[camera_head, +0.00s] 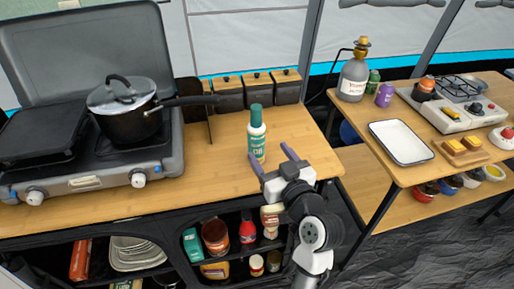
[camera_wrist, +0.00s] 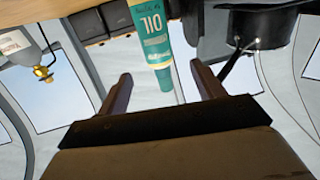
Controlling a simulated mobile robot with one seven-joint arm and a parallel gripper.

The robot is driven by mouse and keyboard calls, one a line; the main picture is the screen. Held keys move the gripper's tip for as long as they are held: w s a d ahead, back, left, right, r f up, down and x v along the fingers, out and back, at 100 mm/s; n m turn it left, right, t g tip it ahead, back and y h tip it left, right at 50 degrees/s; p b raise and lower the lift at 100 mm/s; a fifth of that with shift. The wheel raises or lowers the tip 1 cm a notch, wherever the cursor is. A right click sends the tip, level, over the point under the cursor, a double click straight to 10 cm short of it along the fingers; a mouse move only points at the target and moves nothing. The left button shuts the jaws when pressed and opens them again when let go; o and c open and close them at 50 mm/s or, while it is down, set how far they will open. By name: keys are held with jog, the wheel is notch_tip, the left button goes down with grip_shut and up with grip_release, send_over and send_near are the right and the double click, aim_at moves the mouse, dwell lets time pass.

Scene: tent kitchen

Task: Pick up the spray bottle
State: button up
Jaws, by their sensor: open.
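The spray bottle (camera_head: 257,136) stands upright on the wooden counter. It is white and teal with a dark green cap, and its label reads "OIL". My gripper (camera_head: 268,158) is open, close in front of the bottle at the counter's front edge, with its two fingers pointing toward it. In the wrist view, which appears upside down, the bottle (camera_wrist: 152,40) shows between and beyond the open fingers of my gripper (camera_wrist: 160,83). Nothing is held, and the bottle looks apart from both fingers.
A stove (camera_head: 88,165) with a lidded pot (camera_head: 130,122) is left of the bottle. Several dark canisters with wooden lids (camera_head: 257,90) stand behind it. A side table at right holds a white tray (camera_head: 400,143) and a gas cylinder (camera_head: 353,77). The counter around the bottle is mostly clear.

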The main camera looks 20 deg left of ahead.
aim_at(259, 137)
jog(key=x, duration=0.5)
jog(key=shift+r, duration=0.15)
jog(key=p+x, duration=0.2)
jog(key=x, duration=0.3)
jog(key=shift+w+a+r+p, duration=0.1)
jog(key=shift+w+r+p, duration=0.15)
jog(key=shift+p, duration=0.15)
jog(key=shift+w+a+f, duration=0.1)
jog(key=shift+w+a, duration=0.15)
jog(key=shift+w, duration=0.05)
jog(key=c, duration=1.2)
